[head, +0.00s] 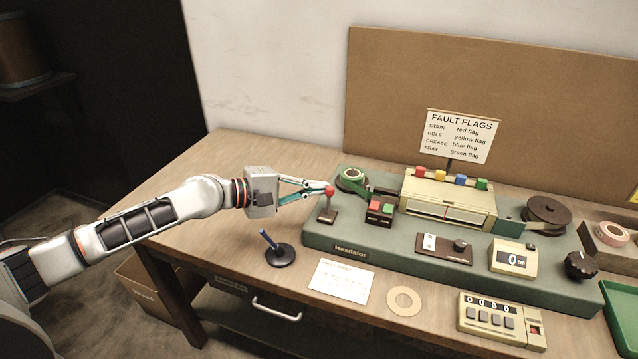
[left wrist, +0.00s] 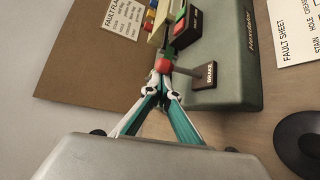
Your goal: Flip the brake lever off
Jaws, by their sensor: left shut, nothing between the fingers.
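The brake lever (head: 328,205) stands at the left end of the green Hexdator machine (head: 315,238) and has a red knob (head: 329,190) on top. In the left wrist view the red knob (left wrist: 165,65) is just beyond my fingertips, and the lever's dark base plate (left wrist: 208,75) reads BRAKE. My left gripper (head: 318,193) reaches in from the left, shut with nothing held. Its fingertips (left wrist: 160,82) are at the knob, touching or nearly touching it; I cannot tell which. My right gripper is not in view.
A pen in a round black stand (head: 279,256) and a white fault sheet (head: 341,281) lie in front. The table's left part is clear.

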